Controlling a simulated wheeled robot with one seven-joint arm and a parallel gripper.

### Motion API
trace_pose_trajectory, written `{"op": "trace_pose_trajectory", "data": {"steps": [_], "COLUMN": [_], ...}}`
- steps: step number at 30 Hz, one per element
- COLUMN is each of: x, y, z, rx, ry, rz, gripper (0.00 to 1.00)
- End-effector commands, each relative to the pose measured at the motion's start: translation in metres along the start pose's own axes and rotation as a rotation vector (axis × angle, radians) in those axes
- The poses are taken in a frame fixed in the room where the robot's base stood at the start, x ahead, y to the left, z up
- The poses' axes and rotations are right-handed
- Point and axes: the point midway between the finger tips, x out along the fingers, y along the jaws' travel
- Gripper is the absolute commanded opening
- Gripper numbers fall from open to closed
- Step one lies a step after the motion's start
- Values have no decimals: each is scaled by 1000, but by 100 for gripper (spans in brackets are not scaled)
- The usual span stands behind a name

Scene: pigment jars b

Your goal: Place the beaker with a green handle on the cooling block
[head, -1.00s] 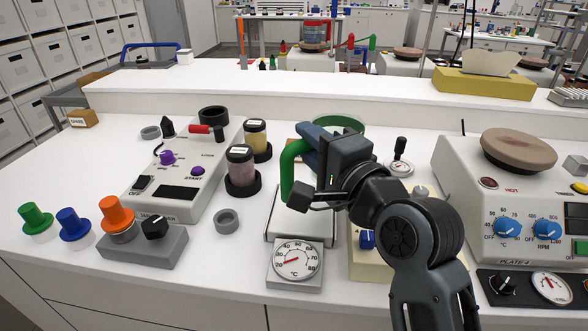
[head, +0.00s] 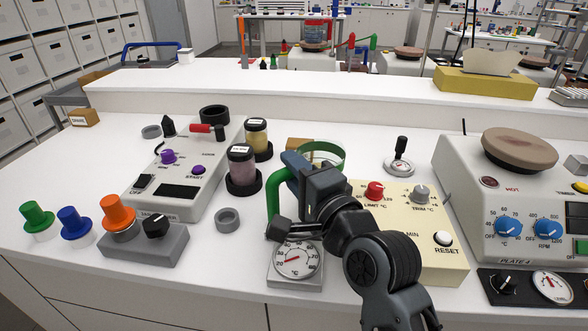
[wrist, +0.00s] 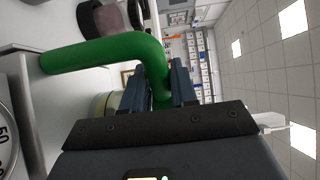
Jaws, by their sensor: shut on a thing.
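The beaker (head: 335,149) has a green rim and a green handle (head: 273,197). My gripper (head: 292,168) is shut on this handle, which also crosses the wrist view (wrist: 105,53) between the two jaws. My gripper and arm hide most of the beaker's body and its base in the head view. A unit with a round temperature dial (head: 296,260) stands under and in front of my gripper. It appears to be the cooling block. Its top is mostly hidden, so I cannot tell whether the beaker touches it.
Two pigment jars (head: 242,168) stand in dark holders to the left. A grey ring (head: 227,219) lies near them. A cream control box (head: 425,240) with a red knob stands close on the right, with a hot plate (head: 515,200) beyond it.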

Motion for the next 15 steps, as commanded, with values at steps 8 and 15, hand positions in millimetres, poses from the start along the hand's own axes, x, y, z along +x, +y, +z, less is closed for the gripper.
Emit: {"op": "trace_pose_trajectory", "data": {"steps": [8, 15], "x": [0, 0], "y": [2, 2], "z": [0, 0], "rx": [0, 0], "ry": [0, 0], "rz": [1, 1], "gripper": [49, 53]}}
